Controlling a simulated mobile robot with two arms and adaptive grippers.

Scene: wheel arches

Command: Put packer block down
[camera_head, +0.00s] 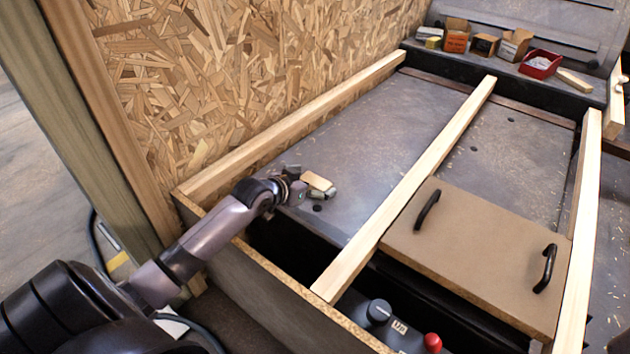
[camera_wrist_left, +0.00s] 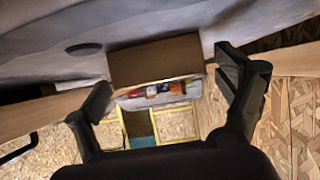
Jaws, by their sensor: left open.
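The packer block (camera_head: 318,181) is a small pale wood piece at the end of my left arm, over the grey floor panel near its front left. In the left wrist view a brown block face (camera_wrist_left: 155,62), which looks like the packer block, lies between the fingers. My left gripper (camera_head: 308,188) is open around it; in the wrist view the two fingers (camera_wrist_left: 168,75) stand wide apart, with a gap at the left finger. Whether the block rests on the panel is hard to tell. My right gripper is not in view.
Wood rails (camera_head: 415,180) run lengthwise. A brown board with two black handles (camera_head: 480,250) lies right of the middle rail. A chipboard wall (camera_head: 250,70) rises at left. Small boxes and a red tray (camera_head: 541,64) stand on the far ledge. The grey panel (camera_head: 370,130) beyond the gripper is clear.

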